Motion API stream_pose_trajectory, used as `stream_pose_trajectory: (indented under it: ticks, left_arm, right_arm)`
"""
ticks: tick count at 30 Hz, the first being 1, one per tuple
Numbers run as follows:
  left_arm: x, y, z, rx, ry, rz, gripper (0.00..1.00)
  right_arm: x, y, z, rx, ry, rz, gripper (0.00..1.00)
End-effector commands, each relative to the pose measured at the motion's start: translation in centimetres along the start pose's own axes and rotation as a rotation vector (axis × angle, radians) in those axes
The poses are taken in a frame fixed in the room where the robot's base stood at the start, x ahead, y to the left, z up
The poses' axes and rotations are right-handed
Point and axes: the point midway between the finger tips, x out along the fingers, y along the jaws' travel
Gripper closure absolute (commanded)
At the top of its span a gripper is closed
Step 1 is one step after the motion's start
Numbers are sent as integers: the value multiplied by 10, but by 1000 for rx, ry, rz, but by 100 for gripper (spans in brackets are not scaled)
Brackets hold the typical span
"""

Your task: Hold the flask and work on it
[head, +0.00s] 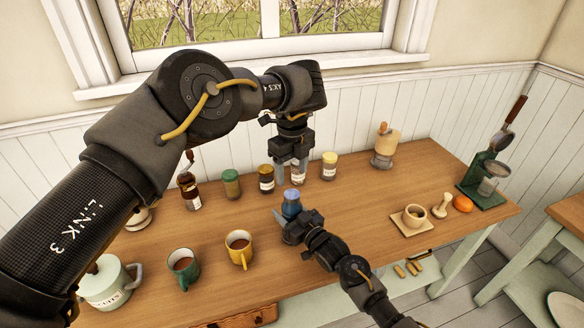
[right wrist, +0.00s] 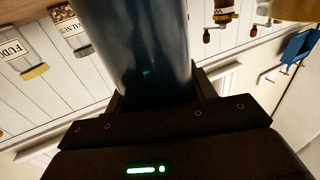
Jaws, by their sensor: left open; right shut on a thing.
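The blue flask (head: 291,206) is upright near the middle of the wooden table. My right gripper (head: 290,217) is shut on the flask's lower part from the near side. In the right wrist view the flask (right wrist: 140,50) is a large dark blue cylinder between the fingers. Whether its base touches the table is hidden by the gripper. My left gripper (head: 290,176) is open and empty, pointing down above the flask. In the picture its fingers overlap a jar behind.
A green-lidded jar (head: 231,183), a dark jar (head: 266,178) and a yellow-lidded jar (head: 329,166) stand behind. A yellow mug (head: 239,249) and green mug (head: 184,268) are at left front. Table between flask and board is clear.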

Motion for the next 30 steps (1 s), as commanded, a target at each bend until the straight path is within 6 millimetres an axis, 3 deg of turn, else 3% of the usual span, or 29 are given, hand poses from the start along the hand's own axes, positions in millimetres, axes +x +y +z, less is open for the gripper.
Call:
stream_pose_trajectory:
  ticks: [15,28,30]
  left_arm:
    - [67,0,0,2,1,1,40]
    - [75,0,0,1,1,0,40]
    - [75,0,0,1,1,0,48]
  right_arm:
    - [0,0,0,0,0,0,100]
    - [0,0,0,0,0,0,100]
    - [0,0,0,0,0,0,100]
